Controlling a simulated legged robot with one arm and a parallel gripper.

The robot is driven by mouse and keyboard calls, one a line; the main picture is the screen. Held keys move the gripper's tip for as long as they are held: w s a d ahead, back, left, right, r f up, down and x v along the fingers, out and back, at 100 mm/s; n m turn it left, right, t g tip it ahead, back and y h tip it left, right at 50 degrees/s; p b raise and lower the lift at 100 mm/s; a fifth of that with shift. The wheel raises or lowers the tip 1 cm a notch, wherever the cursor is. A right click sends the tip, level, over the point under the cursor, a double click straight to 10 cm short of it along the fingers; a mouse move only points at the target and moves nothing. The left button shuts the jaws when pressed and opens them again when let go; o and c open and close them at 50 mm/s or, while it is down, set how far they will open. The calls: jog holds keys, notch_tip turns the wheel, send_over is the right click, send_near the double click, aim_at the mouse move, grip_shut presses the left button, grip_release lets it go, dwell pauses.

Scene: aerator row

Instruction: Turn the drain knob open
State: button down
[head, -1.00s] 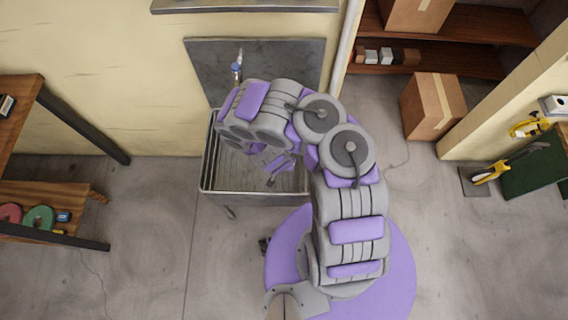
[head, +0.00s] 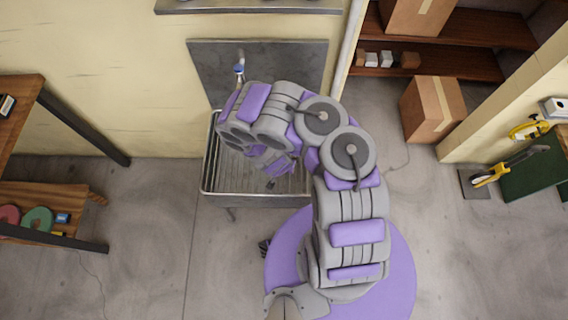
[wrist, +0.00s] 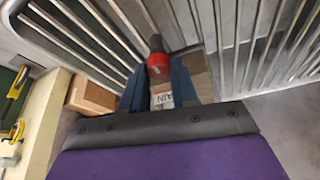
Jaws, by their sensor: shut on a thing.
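The red drain knob (wrist: 158,66) shows in the wrist view between the fingers of my gripper (wrist: 168,80). A dark rounded end sticks out beyond it. A white label (wrist: 162,98) with part of a word, "AIN", sits just below the red part. My gripper is shut on the knob. In the head view my gripper (head: 273,180) reaches down within the outline of the metal basin (head: 205,170), and the knob there is too small and covered to make out.
A tap with a blue part (head: 239,69) stands at the backsplash (head: 300,65) behind the basin. A cardboard box (head: 433,108) is on the floor to the right. A wooden bench (head: 20,95) stands at the left. Open floor lies in front of the basin.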

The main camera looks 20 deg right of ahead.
jog(key=shift+a, duration=0.1)
jog(key=n, duration=0.1)
jog(key=n+y, duration=0.1)
jog(key=shift+d+n+t+p, duration=0.3)
jog(key=shift+d+n+p, duration=0.05)
jog(key=shift+n+p, duration=0.05)
jog(key=n, duration=0.2)
jog(key=n+y+b, duration=0.1)
jog(key=n, duration=0.1)
jog(key=shift+d+f+y, duration=0.1)
jog(key=shift+y, duration=0.2)
jog(key=n+y+b, duration=0.1)
jog(key=n, duration=0.3)
jog(key=shift+d, duration=0.1)
jog(key=shift+d+n+g+y+b, duration=0.15)
jog(key=shift+n+y+b, duration=0.3)
jog(key=shift+n, duration=0.55)
jog(key=shift+a+n+g+y+b, duration=0.1)
jog(key=shift+n+g+y+b, duration=0.25)
jog(key=shift+n, duration=0.65)
